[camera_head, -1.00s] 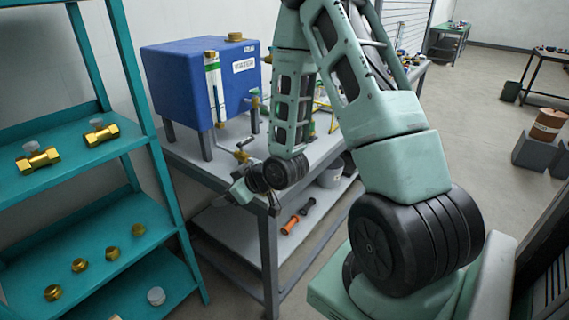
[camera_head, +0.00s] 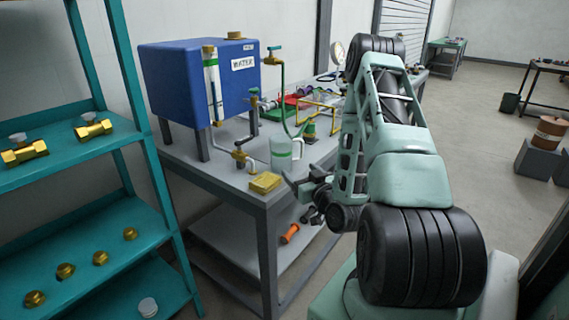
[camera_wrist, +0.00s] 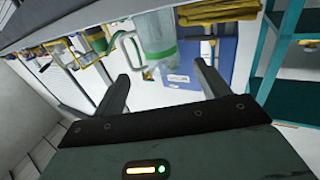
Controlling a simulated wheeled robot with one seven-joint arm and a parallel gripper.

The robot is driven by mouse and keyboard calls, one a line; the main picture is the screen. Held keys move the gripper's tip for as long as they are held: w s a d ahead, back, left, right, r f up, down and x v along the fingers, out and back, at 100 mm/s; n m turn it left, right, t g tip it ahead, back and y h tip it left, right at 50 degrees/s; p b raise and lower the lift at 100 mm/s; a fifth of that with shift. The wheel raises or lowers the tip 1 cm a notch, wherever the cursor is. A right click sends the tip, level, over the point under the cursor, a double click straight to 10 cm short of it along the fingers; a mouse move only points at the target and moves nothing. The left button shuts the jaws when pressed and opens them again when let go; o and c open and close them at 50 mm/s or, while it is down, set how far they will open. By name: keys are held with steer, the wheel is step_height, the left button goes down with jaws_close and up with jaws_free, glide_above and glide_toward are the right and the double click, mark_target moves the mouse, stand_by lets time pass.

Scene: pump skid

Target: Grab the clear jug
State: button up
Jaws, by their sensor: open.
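The clear jug (camera_head: 281,153) stands upright near the front corner of the grey table, with a green band and a handle on its right side. In the wrist view, the jug (camera_wrist: 153,36) appears inverted, ahead of my fingers, its handle to the left. My gripper (camera_head: 291,188) is just off the table edge, to the lower right of the jug. In the wrist view my gripper (camera_wrist: 160,71) has its two fingers wide apart with nothing between them. It is apart from the jug.
The blue water tank (camera_head: 197,87) stands behind, with brass pipes and valves (camera_head: 239,154) close to the jug. A teal shelf (camera_head: 85,236) with brass fittings is on the left.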

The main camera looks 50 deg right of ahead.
mark_target(287, 159)
steer(key=b+x, duration=0.7)
steer(key=shift+w+b, duration=0.2)
steer(key=shift+b, duration=0.2)
steer(key=shift+f+p+x, duration=0.2)
steer(key=shift+p+x, duration=0.25)
steer(key=shift+x, duration=2.55)
steer(key=shift+s+d, duration=0.1)
steer(key=shift+d, duration=0.05)
steer(key=c, duration=0.8)
